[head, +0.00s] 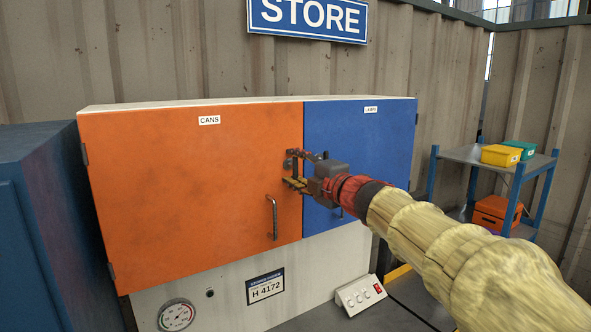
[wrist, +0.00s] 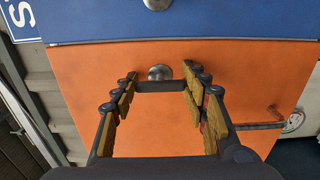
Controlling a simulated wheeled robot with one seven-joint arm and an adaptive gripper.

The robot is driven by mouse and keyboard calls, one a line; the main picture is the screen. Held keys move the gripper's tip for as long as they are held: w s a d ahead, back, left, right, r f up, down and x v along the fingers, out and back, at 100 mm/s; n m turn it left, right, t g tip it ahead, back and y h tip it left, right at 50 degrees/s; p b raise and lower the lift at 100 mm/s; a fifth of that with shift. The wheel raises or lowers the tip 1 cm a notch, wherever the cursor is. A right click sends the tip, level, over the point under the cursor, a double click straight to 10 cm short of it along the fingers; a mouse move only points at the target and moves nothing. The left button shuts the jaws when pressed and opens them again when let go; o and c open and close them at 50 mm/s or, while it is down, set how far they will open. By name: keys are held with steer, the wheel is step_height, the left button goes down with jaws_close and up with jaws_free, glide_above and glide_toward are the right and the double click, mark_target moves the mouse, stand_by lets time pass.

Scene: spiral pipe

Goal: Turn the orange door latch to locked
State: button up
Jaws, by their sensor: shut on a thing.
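The orange door (head: 190,180), labelled CANS, is closed on the left of the cabinet. Its latch (head: 288,163) is a small metal fitting at the door's right edge, partly hidden by my gripper. In the wrist view the latch shows as a dark bar (wrist: 160,86) beside a round metal boss (wrist: 160,72). My gripper (head: 299,170) is at the latch, with one finger above and one below in the head view. In the wrist view the fingers of my gripper (wrist: 158,91) are at the two ends of the bar, shut on it. The contact faces are partly hidden.
The blue door (head: 355,140), labelled LAMPS, is closed to the right. A metal pull handle (head: 273,217) stands out from the orange door below the latch. A switch box (head: 360,295) sits in front of the cabinet. A shelf cart (head: 470,155) with bins stands farther right.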

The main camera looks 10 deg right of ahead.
steer(key=o, duration=1.2)
steer(key=v, duration=1.2)
